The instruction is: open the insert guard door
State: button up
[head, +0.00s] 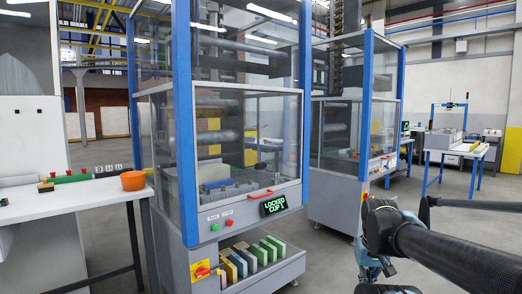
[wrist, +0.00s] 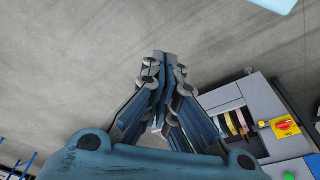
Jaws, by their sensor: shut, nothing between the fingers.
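The stacker machine (head: 180,130) with blue posts and clear guard panels stands at the middle left of the head view. Its front clear guard door (head: 248,130) looks closed. A small red handle (head: 282,201) sits at the panel's lower right edge. A display (head: 274,206) below it reads "LOCKED" with "CUP 1" under it. My gripper (wrist: 165,58) is shut and empty, over bare floor in the wrist view. In the head view only part of my gripper and arm shows at the lower right, apart from the machine.
Green and red buttons (head: 222,226) and a red-yellow switch (head: 201,270) are on the machine's front; the switch also shows in the wrist view (wrist: 285,126). Several coloured blocks lie on its lower shelf. A second machine stands behind.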

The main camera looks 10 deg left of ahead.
jog(key=o, duration=0.4)
jog(key=shift+s+r, duration=0.15)
jog(key=shift+s, duration=0.05)
jog(key=shift+o, duration=1)
jog(key=shift+a+r, duration=0.25)
jog(key=shift+r, duration=0.05)
jog(key=w+a+r+m+t+y, duration=0.2)
jog(key=w+a+r+y, duration=0.2)
jog(key=w+a, duration=0.7)
jog(key=w+a+r+m+t+y, duration=0.15)
jog(key=w+a+r+y, duration=0.45)
jog(key=w, duration=0.9)
jog(key=w+a+f+m+t, duration=0.1)
jog(key=w+a, duration=0.6)
jog(key=w, duration=0.2)
jog(key=w+a+f+m+t+y, duration=0.1)
jog(key=w+a+f+m+t, duration=0.1)
jog(key=w+a, duration=0.6)
jog(key=w+a+f+m+t+y, duration=0.1)
jog(key=w+a+f, duration=0.1)
jog(key=w+a, duration=0.5)
jog(key=shift+w+a+f+m, duration=0.1)
jog(key=shift+w+m, duration=0.1)
jog(key=shift+w, duration=0.95)
jog(key=shift+w+a+f+m, duration=0.1)
jog(key=shift+w+m, duration=0.05)
jog(key=shift+w, duration=0.95)
grip_shut()
